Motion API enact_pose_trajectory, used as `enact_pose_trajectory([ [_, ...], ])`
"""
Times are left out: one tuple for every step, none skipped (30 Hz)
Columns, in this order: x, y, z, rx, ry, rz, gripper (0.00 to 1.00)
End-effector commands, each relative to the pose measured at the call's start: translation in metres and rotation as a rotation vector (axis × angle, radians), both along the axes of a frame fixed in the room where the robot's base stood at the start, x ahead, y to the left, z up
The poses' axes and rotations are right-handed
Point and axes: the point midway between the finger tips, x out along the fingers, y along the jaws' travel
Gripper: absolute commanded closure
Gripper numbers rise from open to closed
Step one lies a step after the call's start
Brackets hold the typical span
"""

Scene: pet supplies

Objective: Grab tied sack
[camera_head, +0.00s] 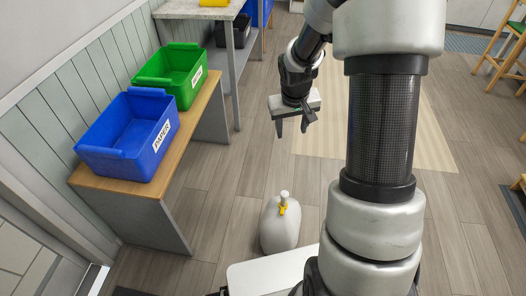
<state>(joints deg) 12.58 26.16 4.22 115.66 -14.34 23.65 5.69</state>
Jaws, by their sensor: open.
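The tied sack (280,226) is a rounded, pale grey-white bag standing upright on the wooden floor, just beyond the front of my base. Its narrow neck points up and has a yellow tie (283,209) around it. My gripper (293,127) is open and empty, with its fingers pointing down. In the picture it is above the sack and clearly apart from it. Nothing hides the sack's top; its lower edge is close to my white base.
A wooden bench (198,118) along the left wall holds a blue bin labelled PAPER (100,152) and a green bin (151,82). A light-topped table (180,9) stands behind. A beige rug (420,140) lies to the right. The floor around the sack is clear.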

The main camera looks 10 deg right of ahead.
Motion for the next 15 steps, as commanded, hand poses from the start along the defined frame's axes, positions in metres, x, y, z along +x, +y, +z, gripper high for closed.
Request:
enact_pose_trajectory([
  [0.004,-0.005,-0.051,0.011,0.026,-0.004,0.51],
  [0.008,-0.008,-0.073,0.017,0.033,-0.003,0.51],
  [0.011,-0.011,-0.101,0.025,0.044,-0.004,0.51],
  [0.012,-0.012,-0.122,0.032,0.051,-0.005,0.51],
  [0.013,-0.014,-0.143,0.039,0.058,-0.006,0.51],
  [0.013,-0.015,-0.169,0.048,0.066,-0.006,0.51],
  [0.013,-0.017,-0.187,0.055,0.071,-0.007,0.51],
  [0.012,-0.017,-0.204,0.062,0.076,-0.01,0.51],
  [0.012,-0.018,-0.224,0.07,0.082,-0.011,0.51],
  [0.01,-0.018,-0.238,0.076,0.086,-0.011,0.51],
  [0.009,-0.018,-0.25,0.081,0.089,-0.012,0.51],
  [0.008,-0.018,-0.264,0.087,0.092,-0.013,0.51],
  [0.006,-0.018,-0.272,0.091,0.095,-0.014,0.51],
  [0.005,-0.018,-0.279,0.095,0.096,-0.015,0.51],
  [0.005,-0.018,-0.286,0.099,0.097,-0.016,0.51],
])
